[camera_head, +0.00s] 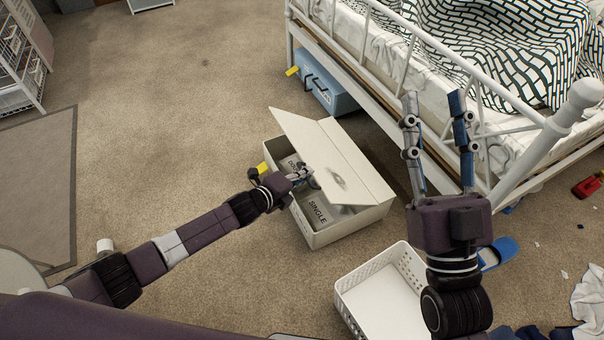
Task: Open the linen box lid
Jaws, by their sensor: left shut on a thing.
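The cream linen box (350,228) stands on the carpet beside the bed. Its lid (318,145) is partly raised and tilted, with its near edge lifted off the box. Inside, a label reading "SINGLE" shows below the lid. My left gripper (304,177) reaches in from the left and is shut on the lid near its raised edge; the exact contact is partly hidden. My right gripper (435,97) is open and empty, with its two fingers pointing up the picture, to the right of the box and in front of the bed.
A white perforated basket (350,298) stands just below the box. A bed with a white metal frame (385,100) is close behind. A blue case (327,82) lies at the bed's edge. A blue slipper (503,252) lies right.

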